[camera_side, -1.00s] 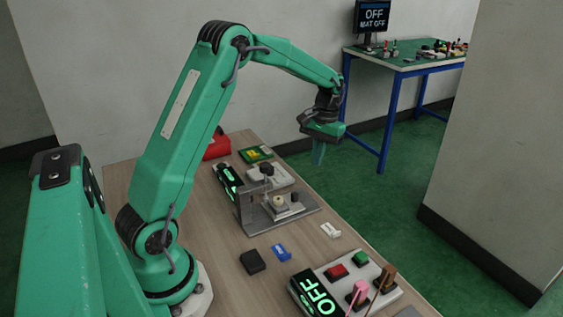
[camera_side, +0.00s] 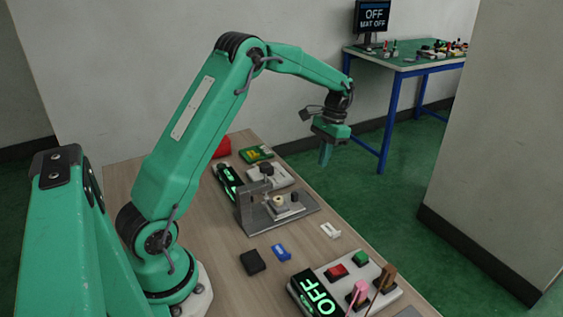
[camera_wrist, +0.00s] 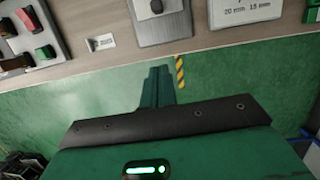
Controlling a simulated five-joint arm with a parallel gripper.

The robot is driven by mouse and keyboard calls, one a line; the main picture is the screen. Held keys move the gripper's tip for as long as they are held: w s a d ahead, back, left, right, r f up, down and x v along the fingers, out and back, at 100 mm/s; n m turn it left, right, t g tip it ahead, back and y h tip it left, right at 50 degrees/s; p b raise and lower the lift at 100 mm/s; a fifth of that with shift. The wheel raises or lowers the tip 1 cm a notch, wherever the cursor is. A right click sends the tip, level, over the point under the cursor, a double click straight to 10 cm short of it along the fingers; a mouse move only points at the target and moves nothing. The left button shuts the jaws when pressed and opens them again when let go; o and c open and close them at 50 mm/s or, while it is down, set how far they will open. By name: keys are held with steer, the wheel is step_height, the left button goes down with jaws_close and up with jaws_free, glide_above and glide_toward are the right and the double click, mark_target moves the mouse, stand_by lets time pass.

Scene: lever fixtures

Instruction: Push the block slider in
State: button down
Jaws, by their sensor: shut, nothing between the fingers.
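The block slider (camera_side: 308,207) is a grey metal plate on the table, with an upright bracket, a small block and a beige round knob on it. My gripper (camera_side: 325,158) is shut and empty. It hangs pointing down beyond the far right table edge, apart from the slider and higher than it. Its shut fingers also show in the wrist view (camera_wrist: 158,80), over the green floor.
A control box (camera_side: 335,272) with red and green buttons and an OFF display stands in front. A black block (camera_side: 253,262), a blue piece (camera_side: 281,252) and a white piece (camera_side: 330,230) lie nearby. A light fixture (camera_side: 283,176) stands behind the slider.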

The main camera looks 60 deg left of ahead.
mark_target(290, 203)
steer(key=x, duration=0.8)
steer(key=shift+s+a+f, duration=0.2)
steer(key=shift+a+f, duration=0.1)
steer(key=shift+f, duration=0.05)
steer(key=shift+s+r, duration=0.15)
steer(key=shift+s, duration=1.8)
steer(key=shift+s, duration=2.35)
